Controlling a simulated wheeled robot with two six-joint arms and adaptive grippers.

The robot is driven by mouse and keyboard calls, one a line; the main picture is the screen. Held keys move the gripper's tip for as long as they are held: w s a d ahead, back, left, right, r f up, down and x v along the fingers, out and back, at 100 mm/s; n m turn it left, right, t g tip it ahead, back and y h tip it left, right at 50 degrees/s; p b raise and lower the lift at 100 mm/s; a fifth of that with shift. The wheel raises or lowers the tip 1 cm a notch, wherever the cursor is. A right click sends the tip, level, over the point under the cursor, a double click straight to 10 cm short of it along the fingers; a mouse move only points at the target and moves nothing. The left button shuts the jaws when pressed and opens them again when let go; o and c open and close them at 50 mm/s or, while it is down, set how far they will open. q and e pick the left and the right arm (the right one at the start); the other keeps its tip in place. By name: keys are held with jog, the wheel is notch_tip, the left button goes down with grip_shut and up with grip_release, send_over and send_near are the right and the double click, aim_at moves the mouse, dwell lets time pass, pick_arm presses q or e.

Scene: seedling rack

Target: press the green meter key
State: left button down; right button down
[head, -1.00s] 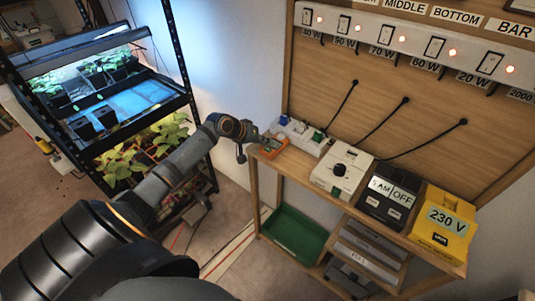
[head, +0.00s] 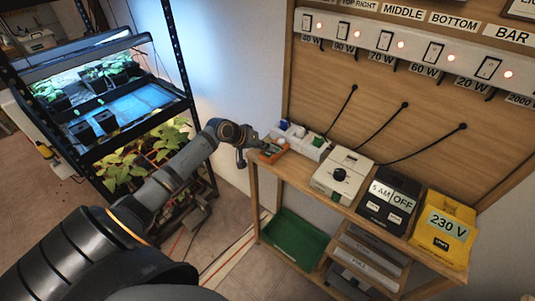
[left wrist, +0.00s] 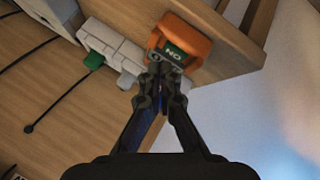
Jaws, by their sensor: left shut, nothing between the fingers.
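The meter is a small orange device (head: 272,152) at the left end of the wooden bench. In the left wrist view it shows as an orange case (left wrist: 190,42) with a dark display (left wrist: 173,50). My left gripper (head: 243,158) is beside the meter's left end in the head view. In the left wrist view its fingertips (left wrist: 160,72) are together and empty, at the meter's near edge beside the display. They cover part of the meter's face. I cannot make out the green key there, nor whether the tips touch the meter. My right gripper is in neither view.
A white box with green and blue parts (head: 303,142) stands right beside the meter. Further right are a white box with a black knob (head: 340,175), a black timer (head: 388,198) and a yellow 230 V unit (head: 445,228). A plant rack (head: 125,140) stands left.

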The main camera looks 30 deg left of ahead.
aim_at(266, 155)
pick_arm(q)
jog(key=shift+f, duration=0.1)
dwell(0.3)
jog(key=shift+f, duration=0.35)
jog(key=shift+f, duration=0.15)
dwell(0.3)
jog(key=shift+r+p, duration=0.65)
jog(key=shift+p, duration=0.15)
notch_tip(266, 155, up, 6)
jog(key=p, duration=0.6)
jog(key=shift+d+f, duration=0.1)
